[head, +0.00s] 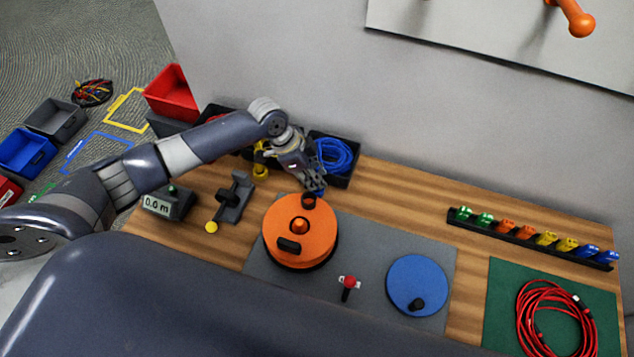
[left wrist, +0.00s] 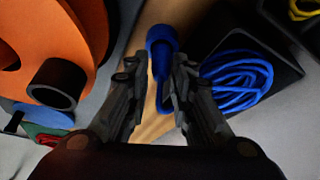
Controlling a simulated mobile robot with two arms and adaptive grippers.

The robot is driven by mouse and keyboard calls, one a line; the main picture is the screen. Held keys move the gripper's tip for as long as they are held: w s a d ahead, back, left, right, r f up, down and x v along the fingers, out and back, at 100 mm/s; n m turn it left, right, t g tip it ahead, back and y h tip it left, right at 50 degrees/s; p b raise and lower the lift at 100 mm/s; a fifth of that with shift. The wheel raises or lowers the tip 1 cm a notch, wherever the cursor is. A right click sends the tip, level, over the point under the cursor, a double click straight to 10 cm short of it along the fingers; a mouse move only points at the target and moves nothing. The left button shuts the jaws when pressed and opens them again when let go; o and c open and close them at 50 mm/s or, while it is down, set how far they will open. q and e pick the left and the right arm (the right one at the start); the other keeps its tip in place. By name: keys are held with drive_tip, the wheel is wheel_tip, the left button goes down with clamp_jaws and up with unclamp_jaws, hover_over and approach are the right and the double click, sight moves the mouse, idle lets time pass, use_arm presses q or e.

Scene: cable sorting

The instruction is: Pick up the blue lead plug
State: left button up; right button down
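The blue lead plug (left wrist: 161,40) lies on the wooden bench, at the fingertips of my left gripper (left wrist: 160,75). Its narrower blue part runs back between the two fingers, with bare wood showing beside it. The fingers stand apart on either side, and I see no clear grip. In the head view my left gripper (head: 314,183) points down just behind the orange reel, and only a small bit of blue shows beneath it. The coiled blue lead (head: 334,155) sits in a black bin, right of the gripper in the left wrist view (left wrist: 237,80). My right gripper is out of view.
The orange reel (head: 285,225) with its black knob stands close in front of the gripper. Black bins (head: 343,181) line the wall behind. A blue disc (head: 416,280), a red-topped lever (head: 347,285) and a rack of coloured plugs (head: 530,238) are further right.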

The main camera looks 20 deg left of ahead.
use_arm(q)
drive_tip(key=shift+f, duration=0.2)
clamp_jaws()
drive_tip(key=shift+w+r, duration=0.1)
drive_tip(key=shift+r, duration=0.05)
wheel_tip(320, 180, up, 10)
drive_tip(key=b, duration=0.1)
drive_tip(key=shift+b, duration=0.4)
